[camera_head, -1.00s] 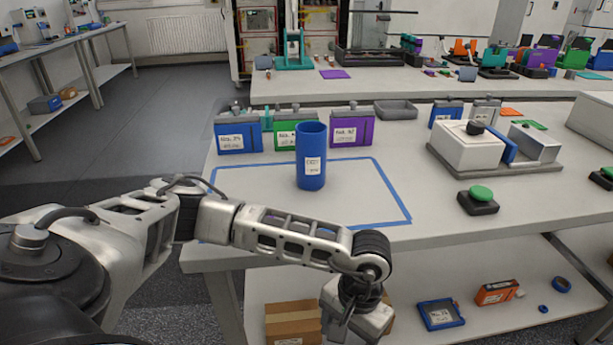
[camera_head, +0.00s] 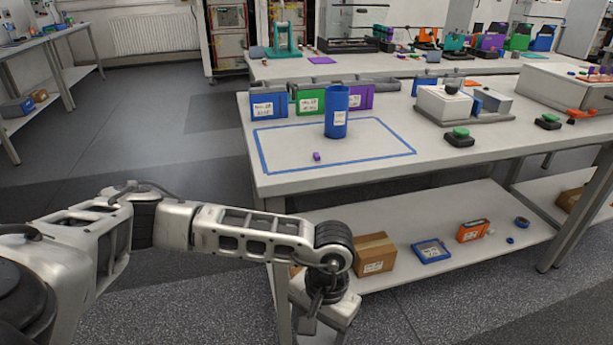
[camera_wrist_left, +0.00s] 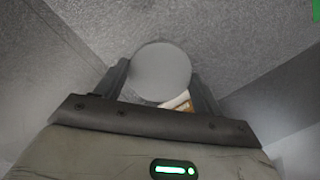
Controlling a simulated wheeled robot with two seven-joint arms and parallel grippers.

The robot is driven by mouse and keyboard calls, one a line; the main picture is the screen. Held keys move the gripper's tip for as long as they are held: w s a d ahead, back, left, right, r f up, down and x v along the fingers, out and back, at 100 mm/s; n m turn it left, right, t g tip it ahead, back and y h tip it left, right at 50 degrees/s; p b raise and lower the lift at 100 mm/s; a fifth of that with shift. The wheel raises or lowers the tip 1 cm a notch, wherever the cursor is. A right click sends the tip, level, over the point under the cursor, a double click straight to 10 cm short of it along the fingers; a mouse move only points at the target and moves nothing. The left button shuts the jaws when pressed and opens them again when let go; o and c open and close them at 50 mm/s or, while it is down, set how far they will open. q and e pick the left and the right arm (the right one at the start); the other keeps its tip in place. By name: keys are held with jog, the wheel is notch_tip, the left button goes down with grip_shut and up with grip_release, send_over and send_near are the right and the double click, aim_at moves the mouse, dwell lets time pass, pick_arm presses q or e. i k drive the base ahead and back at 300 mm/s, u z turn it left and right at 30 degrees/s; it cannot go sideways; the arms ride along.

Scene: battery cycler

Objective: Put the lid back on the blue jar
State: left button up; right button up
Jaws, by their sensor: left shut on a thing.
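The blue jar (camera_head: 336,122) stands upright on the table inside a blue tape outline, with a white label on its side and an open top. My left gripper (camera_head: 322,312) is low in front of the table's near edge, below the tabletop and away from the jar. In the left wrist view my left gripper (camera_wrist_left: 160,85) is shut on a round, flat grey disc, which looks like the lid (camera_wrist_left: 162,66). The lid cannot be made out in the head view. My right gripper is not in view.
A small purple piece (camera_head: 317,156) lies inside the tape outline (camera_head: 262,155). Blue, green and purple labelled boxes (camera_head: 268,104) stand behind it. A white device (camera_head: 445,105) and a green button (camera_head: 460,133) are to the right. A cardboard box (camera_head: 374,254) sits on the lower shelf.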

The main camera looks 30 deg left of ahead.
aim_at(336, 97)
jog(key=u, duration=2.5)
jog(key=i, duration=3.8)
jog(key=z, duration=4.2)
